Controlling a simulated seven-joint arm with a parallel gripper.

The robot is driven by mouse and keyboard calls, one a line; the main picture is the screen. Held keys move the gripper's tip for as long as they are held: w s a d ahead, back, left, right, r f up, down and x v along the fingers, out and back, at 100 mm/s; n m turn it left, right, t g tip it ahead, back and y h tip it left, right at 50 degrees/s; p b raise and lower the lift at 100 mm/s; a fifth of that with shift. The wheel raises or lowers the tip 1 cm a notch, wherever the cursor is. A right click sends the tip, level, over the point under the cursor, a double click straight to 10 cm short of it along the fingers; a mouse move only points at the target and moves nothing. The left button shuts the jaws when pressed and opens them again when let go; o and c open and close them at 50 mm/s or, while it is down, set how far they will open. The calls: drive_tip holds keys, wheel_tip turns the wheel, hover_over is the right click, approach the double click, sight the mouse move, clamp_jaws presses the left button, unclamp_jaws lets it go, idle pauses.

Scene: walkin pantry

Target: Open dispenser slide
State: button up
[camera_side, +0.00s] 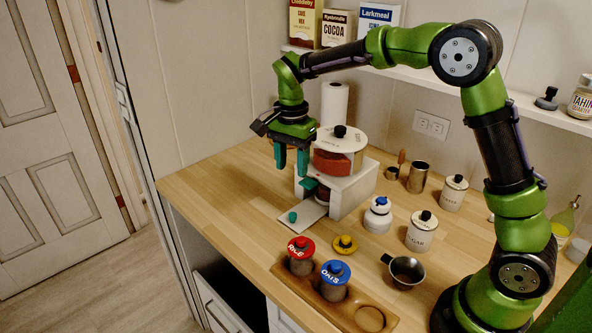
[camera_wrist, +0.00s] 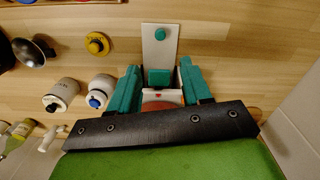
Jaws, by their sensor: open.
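The dispenser (camera_side: 352,190) is a white stand with a red drum (camera_side: 332,162) and a pale, black-knobbed lid on top. A teal tab (camera_side: 308,183) juts from its front; it also shows in the wrist view (camera_wrist: 159,77). Below it a flat white plate (camera_side: 307,219) extends forward, with a teal knob (camera_side: 292,216) near its outer end; both show in the wrist view, the plate (camera_wrist: 161,55) and knob (camera_wrist: 160,34). My gripper (camera_side: 291,168) is open and empty, fingers down, above and in front of the dispenser. In the wrist view its fingers (camera_wrist: 159,68) flank the tab, apart from it.
Red-lidded (camera_side: 301,256) and blue-lidded (camera_side: 335,281) jars stand in a wooden rack (camera_side: 373,318) at the front. The counter left of the dispenser is clear.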

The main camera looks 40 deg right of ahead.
sight(292, 214)
wheel_tip(292, 214, down, 14)
drive_tip(key=shift+f, duration=0.15)
idle(0.3)
clamp_jaws()
